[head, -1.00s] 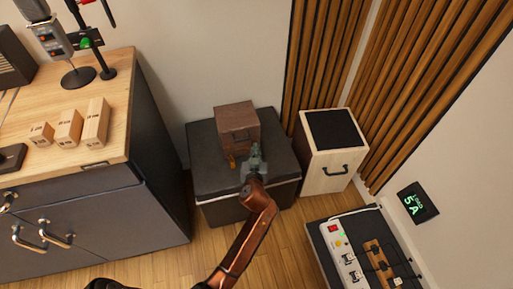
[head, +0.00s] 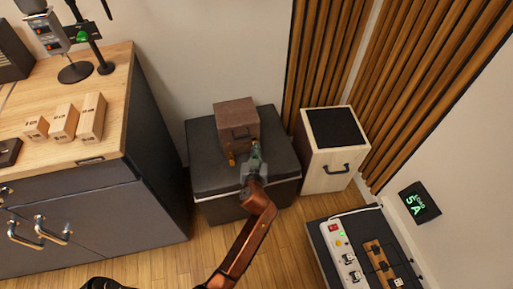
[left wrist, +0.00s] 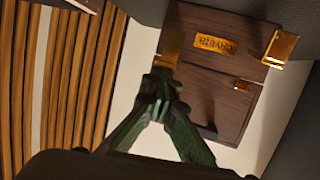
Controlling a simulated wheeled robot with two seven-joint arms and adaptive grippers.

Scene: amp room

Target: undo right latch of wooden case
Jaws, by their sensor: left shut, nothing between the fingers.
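The wooden case (head: 236,113) is dark brown and sits on a black box (head: 208,160) by the wall. In the left wrist view its face (left wrist: 215,80) shows a brass name plate (left wrist: 214,45). One brass latch (left wrist: 282,47) sticks out at that picture's upper right; it hangs at the case's front left in the head view (head: 231,159). The right latch (left wrist: 172,50) is partly hidden behind my fingertips. My left gripper (left wrist: 158,82) is shut and empty, close to the right latch; whether it touches is unclear. My right gripper is not in view.
A pale wooden box with a black top (head: 332,130) stands right of the black box. A desk with wooden blocks (head: 92,116) is at left. A power strip (head: 344,255) lies on a dark unit at lower right. Slatted panels (head: 318,60) stand behind.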

